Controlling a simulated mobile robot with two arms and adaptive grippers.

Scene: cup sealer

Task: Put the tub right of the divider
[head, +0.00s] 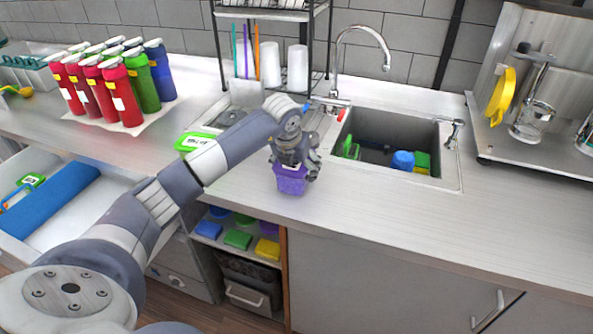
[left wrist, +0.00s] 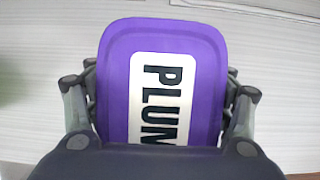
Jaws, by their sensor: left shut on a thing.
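My left gripper (head: 293,168) is shut on a purple tub (head: 290,184) over the counter, in front of the sink. In the left wrist view the tub's purple lid (left wrist: 210,60) fills the middle, with a white label reading "PLUM", cut off below. The fingers (left wrist: 160,105) lie on either side of the tub. I cannot tell whether the tub touches the counter. A long blue piece (head: 52,203) lies in the open drawer at the left; I cannot tell whether it is the divider. My right gripper is not in view.
The open drawer (head: 85,212) also holds a green-labelled item (head: 32,180). Red, green and blue bottles (head: 115,92) stand at the back left. A green-rimmed labelled item (head: 195,142) lies behind my arm. The sink (head: 385,135) is right; the counter in front is clear.

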